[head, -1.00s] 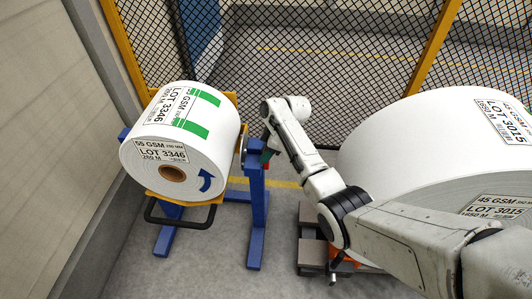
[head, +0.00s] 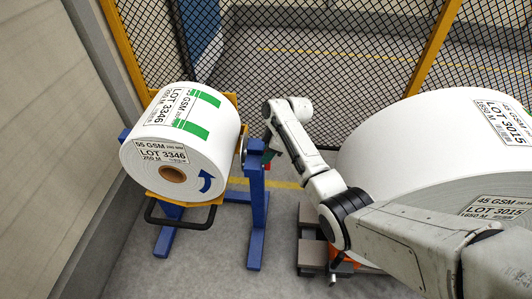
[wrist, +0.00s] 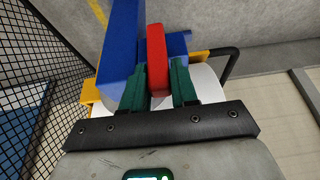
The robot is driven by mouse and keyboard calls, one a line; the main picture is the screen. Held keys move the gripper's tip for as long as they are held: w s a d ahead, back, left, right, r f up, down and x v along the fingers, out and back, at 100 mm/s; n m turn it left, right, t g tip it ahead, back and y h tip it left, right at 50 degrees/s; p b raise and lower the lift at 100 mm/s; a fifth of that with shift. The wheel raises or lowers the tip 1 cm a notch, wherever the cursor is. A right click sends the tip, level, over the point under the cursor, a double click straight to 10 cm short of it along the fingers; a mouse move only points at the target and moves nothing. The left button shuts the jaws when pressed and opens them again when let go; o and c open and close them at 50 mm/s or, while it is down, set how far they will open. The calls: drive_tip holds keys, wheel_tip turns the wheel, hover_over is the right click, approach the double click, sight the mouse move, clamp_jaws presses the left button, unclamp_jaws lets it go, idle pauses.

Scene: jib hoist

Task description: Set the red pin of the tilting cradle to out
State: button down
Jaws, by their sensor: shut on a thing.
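The tilting cradle has a blue stand (head: 257,205) and a yellow frame (head: 232,99), and it carries a white roll marked LOT 3346 (head: 215,125). In the wrist view the red pin (wrist: 156,48) stands beside the blue post (wrist: 121,45). My gripper (wrist: 158,84) has green fingers, one on each side of the red pin, and is shut on it. In the head view my gripper (head: 270,152) is at the right post of the stand, partly hidden by my arm. How far the pin sits in its hole cannot be told.
A large white roll marked LOT 3015 (head: 415,140) lies close to the right of my arm. A mesh fence (head: 320,60) with yellow posts runs behind. A black bar handle (head: 180,224) sticks out at the cradle's front. A wall stands on the left.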

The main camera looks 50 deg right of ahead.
drive_tip(key=shift+s+d+p, duration=0.4)
drive_tip(key=shift+s+d, duration=0.5)
drive_tip(key=shift+s, duration=0.25)
drive_tip(key=c, duration=1.2)
unclamp_jaws()
drive_tip(key=shift+c, duration=0.2)
drive_tip(key=v, duration=1.1)
drive_tip(key=shift+p, duration=0.45)
